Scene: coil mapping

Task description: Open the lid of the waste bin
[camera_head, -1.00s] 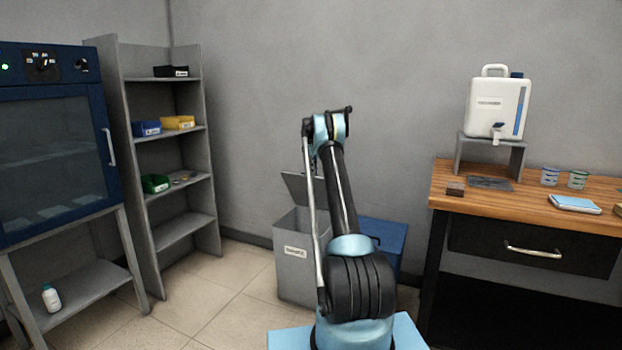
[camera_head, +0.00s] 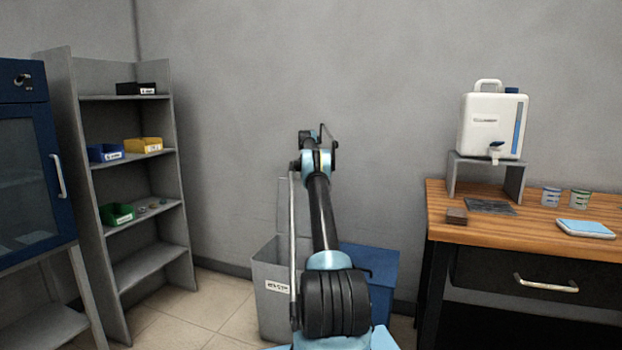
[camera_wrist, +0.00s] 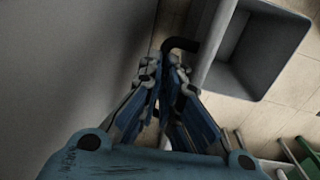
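The waste bin (camera_head: 275,302) is a grey box with a white label, standing on the floor against the back wall. Its thin grey lid (camera_head: 291,208) stands up almost vertically at the back, partly hidden by my arm. In the wrist view the bin's open, empty-looking inside (camera_wrist: 262,48) shows at the upper right. My gripper (camera_wrist: 165,72) is beside the bin opening, with its fingertips close together and nothing visible between them. A black hooked bar (camera_wrist: 181,44) lies just beyond the fingertips; I cannot tell whether they touch. The head view does not show the fingers clearly.
A blue bin (camera_head: 381,268) stands right of the grey one. A wooden workbench (camera_head: 440,207) with a white dispenser (camera_head: 492,122) is at the right. A grey shelf (camera_head: 145,262) with small trays and a blue cabinet (camera_head: 62,210) are at the left. Floor between shelf and bin is clear.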

